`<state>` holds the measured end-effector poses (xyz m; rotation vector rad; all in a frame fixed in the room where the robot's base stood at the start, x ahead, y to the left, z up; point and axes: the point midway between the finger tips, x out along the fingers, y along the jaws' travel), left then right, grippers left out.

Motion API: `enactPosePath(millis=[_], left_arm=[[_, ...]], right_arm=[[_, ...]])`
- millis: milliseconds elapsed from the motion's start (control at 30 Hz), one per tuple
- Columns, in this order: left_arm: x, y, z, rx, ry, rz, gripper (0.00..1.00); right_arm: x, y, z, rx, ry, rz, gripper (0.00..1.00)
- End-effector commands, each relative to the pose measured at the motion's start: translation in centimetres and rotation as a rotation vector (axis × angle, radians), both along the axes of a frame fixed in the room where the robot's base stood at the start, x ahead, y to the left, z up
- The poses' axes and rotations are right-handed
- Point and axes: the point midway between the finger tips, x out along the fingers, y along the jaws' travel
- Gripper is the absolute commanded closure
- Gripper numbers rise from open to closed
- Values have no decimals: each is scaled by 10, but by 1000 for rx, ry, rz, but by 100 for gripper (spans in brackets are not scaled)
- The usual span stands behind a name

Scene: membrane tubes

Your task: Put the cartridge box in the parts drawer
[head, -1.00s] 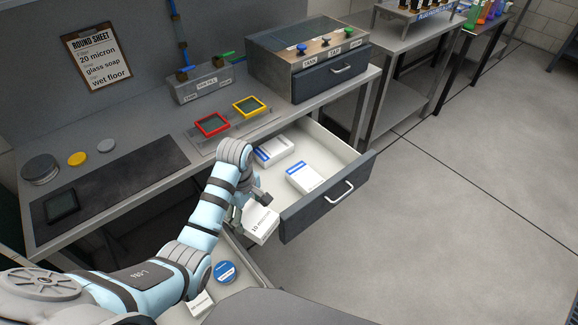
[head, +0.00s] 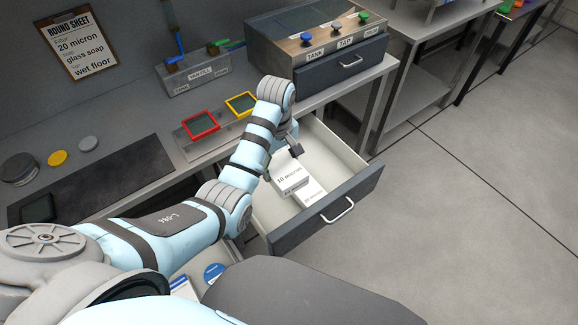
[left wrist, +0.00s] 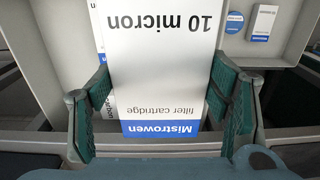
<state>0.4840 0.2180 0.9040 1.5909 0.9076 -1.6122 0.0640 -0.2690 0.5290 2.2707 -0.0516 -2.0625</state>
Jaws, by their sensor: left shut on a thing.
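The cartridge box (head: 290,180) is white, with "10 micron" on its face. My left gripper (head: 283,161) is shut on it and holds it over the open drawer (head: 352,165) with a dark front. In the left wrist view the box (left wrist: 160,60) sits between both green-padded fingers and shows a blue "Mistrowen" band. Another white box (head: 314,196) lies in the drawer, partly hidden by the held box. I cannot tell whether the two touch. My arm hides part of the drawer's left side. My right gripper is not in view.
A lower-left drawer holds a blue round tin (head: 213,272) and a white-and-blue box (head: 183,287). Red (head: 201,126) and yellow (head: 241,104) frames lie on the bench above. The open drawer's right and back parts look clear.

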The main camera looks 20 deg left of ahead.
Motion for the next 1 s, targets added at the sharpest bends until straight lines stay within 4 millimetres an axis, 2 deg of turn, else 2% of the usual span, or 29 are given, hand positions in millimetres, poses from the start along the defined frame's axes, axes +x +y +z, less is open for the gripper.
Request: enactPosePath(millis=[133,300,433,567,733,800,1000], left_arm=[[-6,3,-41,0,-1,4,66],[-10,10,-103,1,3,17,66],[-9,10,-143,1,4,19,66],[-7,9,-161,0,2,17,66],[-8,8,-195,0,3,15,66],[-7,8,-201,0,1,15,66],[-7,8,-199,0,0,15,66]], right_arm=[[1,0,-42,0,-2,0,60],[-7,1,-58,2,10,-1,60],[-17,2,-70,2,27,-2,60],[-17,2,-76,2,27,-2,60],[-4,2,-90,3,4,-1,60],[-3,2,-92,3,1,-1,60],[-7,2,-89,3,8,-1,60]])
